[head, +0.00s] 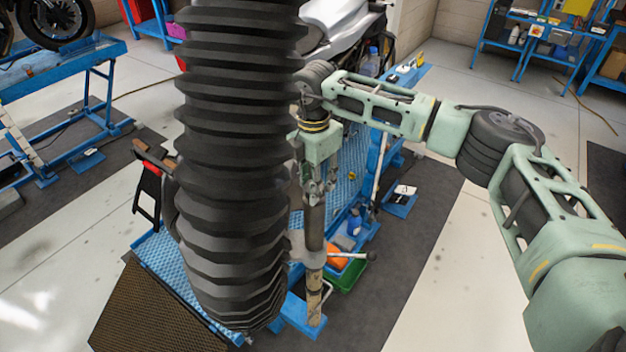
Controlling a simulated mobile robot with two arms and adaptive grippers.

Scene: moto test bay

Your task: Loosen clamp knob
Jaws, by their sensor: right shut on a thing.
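My right gripper (318,188) points down from my right arm, which comes in from the right. Its fingers are shut on the top end of an upright worn metal post (314,232). I cannot make out the exact shape of what is between the fingers. Lower down, a grey bracket meets the post, and a thin lever with a dark round knob (372,256) sticks out to the right, below and apart from the gripper. I cannot tell which part is the clamp knob. My left gripper is not in view.
A blue lift bench (166,260) carries a silver motorcycle (345,22), largely blocked from view. A green bin (346,275) with orange contents sits by the post. Another blue lift (62,66) stands left, blue shelves (505,40) at back right.

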